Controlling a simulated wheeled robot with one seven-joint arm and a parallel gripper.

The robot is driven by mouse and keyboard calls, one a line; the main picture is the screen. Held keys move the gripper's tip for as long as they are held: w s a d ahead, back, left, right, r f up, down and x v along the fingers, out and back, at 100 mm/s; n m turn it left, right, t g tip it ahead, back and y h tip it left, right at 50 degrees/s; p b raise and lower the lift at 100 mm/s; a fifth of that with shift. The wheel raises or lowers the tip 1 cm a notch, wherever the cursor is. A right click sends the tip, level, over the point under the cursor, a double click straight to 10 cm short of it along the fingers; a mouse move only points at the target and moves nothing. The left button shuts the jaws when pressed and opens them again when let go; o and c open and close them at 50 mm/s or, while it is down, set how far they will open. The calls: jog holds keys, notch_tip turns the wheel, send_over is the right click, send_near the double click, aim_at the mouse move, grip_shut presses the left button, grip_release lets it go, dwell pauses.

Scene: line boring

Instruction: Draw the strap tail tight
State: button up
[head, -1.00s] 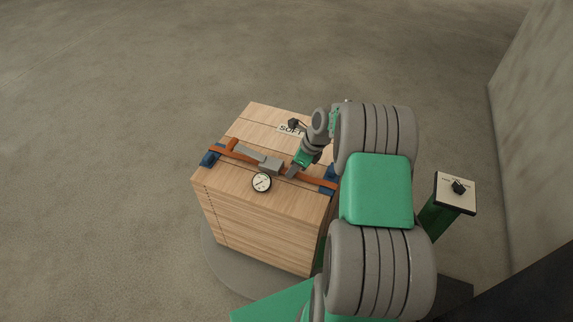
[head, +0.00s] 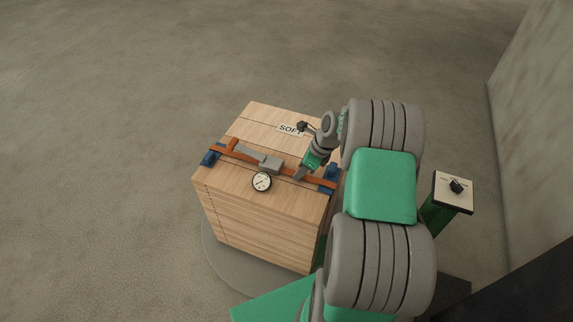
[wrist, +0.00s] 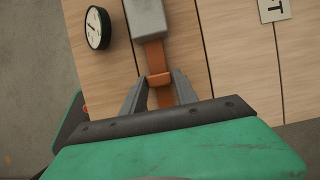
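An orange strap (head: 228,150) runs over the top of a wooden stack (head: 262,228) between blue corner pieces. In the wrist view, the orange strap tail (wrist: 159,79) comes out of the buckle (wrist: 146,18) and ends in a thicker tab. My gripper (wrist: 160,77) has one finger on each side of this tab, close against it, and seems shut on it. In the head view my gripper (head: 300,173) is low over the strap, right of the buckle.
A round dial gauge (head: 262,181) stands at the stack's front edge; its reading is too small to tell. A "SOFT" label (head: 289,128) lies on top. A green post with a knob panel (head: 453,191) stands at right, near a wall (head: 535,130). Floor at left is clear.

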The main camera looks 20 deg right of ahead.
jog(key=o, duration=0.4)
jog(key=shift+c, duration=0.2)
jog(key=p+v, duration=0.7)
jog(key=shift+r, duration=0.35)
jog(key=shift+s+r+p, duration=0.1)
jog(key=shift+r+p, duration=0.05)
jog(key=shift+p, duration=0.4)
